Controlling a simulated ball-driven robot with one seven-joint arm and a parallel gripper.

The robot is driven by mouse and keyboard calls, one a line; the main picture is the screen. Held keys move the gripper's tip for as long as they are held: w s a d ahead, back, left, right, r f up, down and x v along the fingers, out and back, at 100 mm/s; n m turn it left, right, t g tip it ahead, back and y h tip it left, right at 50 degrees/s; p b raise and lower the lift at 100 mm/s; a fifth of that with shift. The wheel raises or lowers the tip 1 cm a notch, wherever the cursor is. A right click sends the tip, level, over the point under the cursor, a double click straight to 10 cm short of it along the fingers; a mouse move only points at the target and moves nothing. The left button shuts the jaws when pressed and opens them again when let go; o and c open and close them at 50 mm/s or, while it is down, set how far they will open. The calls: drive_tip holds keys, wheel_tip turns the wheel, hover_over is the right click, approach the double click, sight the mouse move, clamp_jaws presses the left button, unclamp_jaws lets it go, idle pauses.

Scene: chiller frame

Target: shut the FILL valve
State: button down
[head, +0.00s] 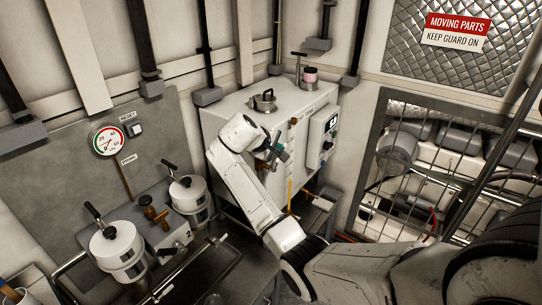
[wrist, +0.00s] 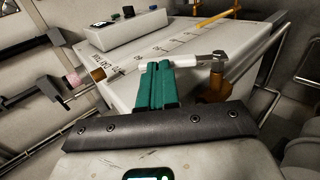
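In the wrist view, a pale lever (wrist: 190,62) runs across the picture from a brass valve body (wrist: 214,88) at the side of a white tank (wrist: 130,38). I cannot read a FILL label on it. My gripper (wrist: 155,66) has two green fingers lying close together, with only a thin line between them.
Two white canisters (head: 118,248) (head: 188,196) and a gauge (head: 108,141) are at left. A barred guard (head: 440,165) stands at right.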

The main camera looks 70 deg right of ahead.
drive_tip(key=shift+s+d+f+p, duration=0.15)
drive_tip(key=shift+d+p, duration=0.05)
drive_tip(key=shift+d, duration=0.3)
drive_tip(key=shift+s+d+f+p, duration=0.1)
drive_tip(key=shift+d+f+p, duration=0.1)
drive_tip(key=shift+d, duration=0.3)
drive_tip(key=shift+x, duration=0.85)
drive_tip(key=shift+r+p, duration=0.1)
drive_tip(key=shift+p, duration=0.25)
